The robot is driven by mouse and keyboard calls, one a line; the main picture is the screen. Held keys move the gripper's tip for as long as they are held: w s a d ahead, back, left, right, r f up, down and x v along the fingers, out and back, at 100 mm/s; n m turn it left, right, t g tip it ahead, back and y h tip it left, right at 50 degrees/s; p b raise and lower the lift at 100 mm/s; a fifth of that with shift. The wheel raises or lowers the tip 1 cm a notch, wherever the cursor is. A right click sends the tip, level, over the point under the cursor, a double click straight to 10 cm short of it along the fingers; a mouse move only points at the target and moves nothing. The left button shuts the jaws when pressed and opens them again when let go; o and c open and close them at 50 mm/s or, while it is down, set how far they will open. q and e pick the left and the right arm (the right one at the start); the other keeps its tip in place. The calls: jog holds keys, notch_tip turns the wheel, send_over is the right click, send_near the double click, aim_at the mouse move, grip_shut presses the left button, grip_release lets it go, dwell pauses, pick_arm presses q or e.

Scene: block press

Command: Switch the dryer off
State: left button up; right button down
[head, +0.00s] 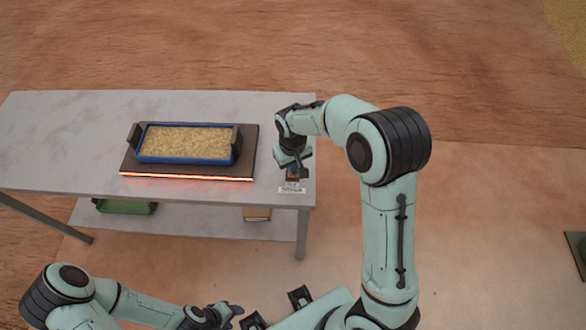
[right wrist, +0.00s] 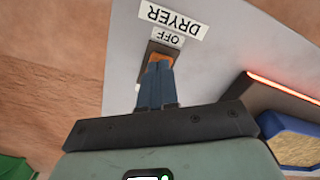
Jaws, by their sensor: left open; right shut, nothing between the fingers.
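The dryer is a dark flat plate (head: 250,150) on the table, with a glowing red strip (head: 185,177) along its front edge. A blue tray (head: 187,159) of grainy tan material sits on it. The dryer switch, with an orange rocker (right wrist: 161,58), is at the table's right end, beside labels reading OFF (right wrist: 168,38) and DRYER (right wrist: 174,18). My right gripper (right wrist: 157,72) is shut and empty, its fingertips at the orange rocker and partly covering it. I cannot tell whether they press it. My left gripper (head: 232,311) is open and empty, low in front of the table.
The grey table (head: 60,130) has bare room left of the plate. A lower shelf (head: 190,218) holds a green container (head: 125,207) and a small brown box (head: 257,214). In the right wrist view the glowing strip (right wrist: 283,87) and blue tray (right wrist: 290,135) are off to the right.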

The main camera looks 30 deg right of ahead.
pick_arm(q)
jog(key=shift+s+f+b, duration=0.25)
jog(key=shift+f+b, duration=0.05)
jog(key=shift+f, duration=0.1)
pick_arm(e)
jog(key=shift+f, duration=0.6)
pick_arm(q)
jog(key=shift+r, duration=0.1)
pick_arm(e)
jog(key=shift+r, duration=0.15)
jog(key=shift+r+p, duration=1.9)
jog(key=shift+r, duration=1.55)
pick_arm(q)
jog(key=w+r, duration=0.1)
jog(key=r, duration=0.1)
jog(key=w+r, duration=0.2)
jog(key=shift+w+r, duration=0.25)
jog(key=shift+r, duration=0.05)
pick_arm(e)
jog(key=shift+f, duration=0.1)
